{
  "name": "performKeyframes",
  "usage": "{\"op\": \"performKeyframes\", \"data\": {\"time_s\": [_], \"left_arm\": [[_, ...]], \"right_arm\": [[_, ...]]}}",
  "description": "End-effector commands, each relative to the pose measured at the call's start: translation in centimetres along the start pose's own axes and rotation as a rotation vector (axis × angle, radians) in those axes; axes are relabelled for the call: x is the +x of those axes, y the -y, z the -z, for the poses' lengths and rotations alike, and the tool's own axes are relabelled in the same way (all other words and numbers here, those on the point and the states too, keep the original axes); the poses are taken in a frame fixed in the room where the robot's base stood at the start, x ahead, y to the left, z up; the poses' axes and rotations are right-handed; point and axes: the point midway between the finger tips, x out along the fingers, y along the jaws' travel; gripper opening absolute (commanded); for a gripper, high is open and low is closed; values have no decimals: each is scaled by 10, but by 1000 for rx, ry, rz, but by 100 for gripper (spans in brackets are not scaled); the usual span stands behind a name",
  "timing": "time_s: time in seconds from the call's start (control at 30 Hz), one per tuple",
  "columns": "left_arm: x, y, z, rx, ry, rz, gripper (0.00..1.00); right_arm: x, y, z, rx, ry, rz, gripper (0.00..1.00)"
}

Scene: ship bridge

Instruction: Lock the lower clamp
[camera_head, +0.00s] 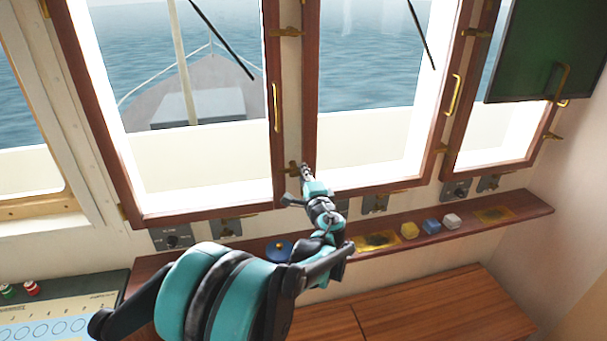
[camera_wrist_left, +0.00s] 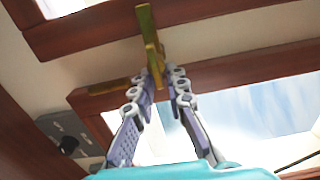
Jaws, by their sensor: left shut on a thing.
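The lower clamp (camera_head: 292,167) is a small brass fitting on the frame post between the two large windows, near their bottom corners. My left gripper (camera_head: 305,171) reaches it from below, with my arm stretched up from the front. In the left wrist view the brass clamp (camera_wrist_left: 149,30) stands up between dark red window frames. My left gripper (camera_wrist_left: 168,78) has its fingertips closed on the near end of the clamp. The fingertips hide part of the clamp there. My right gripper does not show.
An upper brass clamp (camera_head: 284,33) sits higher on the same post. A wooden ledge (camera_head: 520,212) runs below the windows, with a blue round item (camera_head: 279,250), a yellow block (camera_head: 409,230), a blue block (camera_head: 431,226) and a white block (camera_head: 452,221). A dark screen (camera_head: 550,50) hangs at upper right.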

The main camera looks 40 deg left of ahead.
Motion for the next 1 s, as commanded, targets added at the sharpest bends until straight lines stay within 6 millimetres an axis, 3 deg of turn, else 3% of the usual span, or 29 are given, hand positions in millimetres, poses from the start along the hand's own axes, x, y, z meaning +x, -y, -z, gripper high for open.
{"op": "performKeyframes", "data": {"time_s": [0.27, 0.3, 0.33, 0.67, 0.77, 1.0], "left_arm": [[-1, -2, 0, -3, -1, -2, 0], [-1, -1, 0, -3, -1, -2, 24], [-1, -1, 0, -3, -1, -2, 27], [-3, -1, 0, -2, -1, -1, 27], [-13, 0, 1, -2, -2, -1, 27], [-64, -1, 2, -2, -5, -1, 27]], "right_arm": [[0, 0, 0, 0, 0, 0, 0], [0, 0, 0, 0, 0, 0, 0], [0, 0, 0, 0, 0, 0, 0], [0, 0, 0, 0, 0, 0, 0], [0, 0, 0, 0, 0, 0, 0], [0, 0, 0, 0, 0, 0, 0]]}}
